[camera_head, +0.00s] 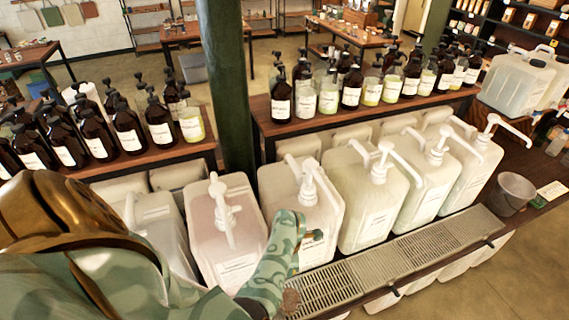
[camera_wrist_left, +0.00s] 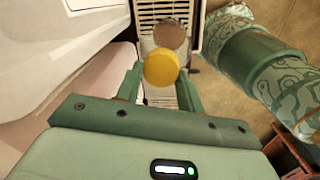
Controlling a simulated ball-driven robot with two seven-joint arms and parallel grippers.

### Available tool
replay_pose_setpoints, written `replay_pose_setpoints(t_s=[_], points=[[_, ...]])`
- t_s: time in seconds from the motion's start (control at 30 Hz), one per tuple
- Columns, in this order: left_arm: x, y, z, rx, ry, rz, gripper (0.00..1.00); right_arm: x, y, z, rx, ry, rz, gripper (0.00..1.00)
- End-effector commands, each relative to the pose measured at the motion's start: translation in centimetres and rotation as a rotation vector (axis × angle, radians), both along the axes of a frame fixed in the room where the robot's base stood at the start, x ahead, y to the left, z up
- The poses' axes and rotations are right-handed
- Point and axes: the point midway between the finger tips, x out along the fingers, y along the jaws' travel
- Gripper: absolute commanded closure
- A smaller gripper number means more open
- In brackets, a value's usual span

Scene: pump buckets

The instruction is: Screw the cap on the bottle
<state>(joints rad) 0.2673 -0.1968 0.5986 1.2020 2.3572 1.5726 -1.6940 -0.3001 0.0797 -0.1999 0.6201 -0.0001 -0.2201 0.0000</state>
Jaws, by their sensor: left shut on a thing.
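A round yellow cap (camera_wrist_left: 160,68) shows in the left wrist view between the two fingers of my left gripper (camera_wrist_left: 158,88), which is shut on it. A pale thing with a brown round face (camera_wrist_left: 170,35) lies just beyond the cap; whether they touch or join as one bottle, I cannot tell. In the head view a small brown round thing (camera_head: 291,300) shows beside a patterned arm link of mine, by the grate. My left gripper's fingers are hidden there. My right gripper's fingers show in neither view.
A row of white pump canisters (camera_head: 375,190) stands behind a metal drain grate (camera_head: 400,262). Brown pump bottles (camera_head: 280,95) crowd the wooden shelf behind. A green post (camera_head: 228,90) rises between the shelves. A grey bucket (camera_head: 510,193) stands at right.

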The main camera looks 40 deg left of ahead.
Motion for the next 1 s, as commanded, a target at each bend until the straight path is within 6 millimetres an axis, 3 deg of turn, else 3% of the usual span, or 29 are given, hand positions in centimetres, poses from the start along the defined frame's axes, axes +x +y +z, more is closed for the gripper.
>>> replay_pose_setpoints(t_s=[0.03, 0.37, 0.6, 0.7, 0.97, 1.0], points=[[-0.7, -1.0, -0.2, -0.012, 0.013, -0.063, 0.90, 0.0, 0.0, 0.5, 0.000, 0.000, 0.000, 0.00], [-0.8, -0.9, -0.3, -0.007, 0.018, -0.499, 0.90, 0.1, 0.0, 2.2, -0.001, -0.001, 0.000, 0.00], [-0.8, -0.7, -0.6, -0.002, 0.018, -1.030, 0.90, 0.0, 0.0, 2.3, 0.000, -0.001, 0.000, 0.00], [-0.8, -0.8, -0.6, -0.002, 0.017, -1.166, 0.90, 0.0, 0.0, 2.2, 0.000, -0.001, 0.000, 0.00], [-0.8, -0.7, -0.6, -0.002, 0.016, -1.203, 0.90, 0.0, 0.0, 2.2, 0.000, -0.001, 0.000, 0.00], [-0.8, -0.7, -0.6, -0.002, 0.016, -1.203, 0.54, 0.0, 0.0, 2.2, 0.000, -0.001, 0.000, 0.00]])
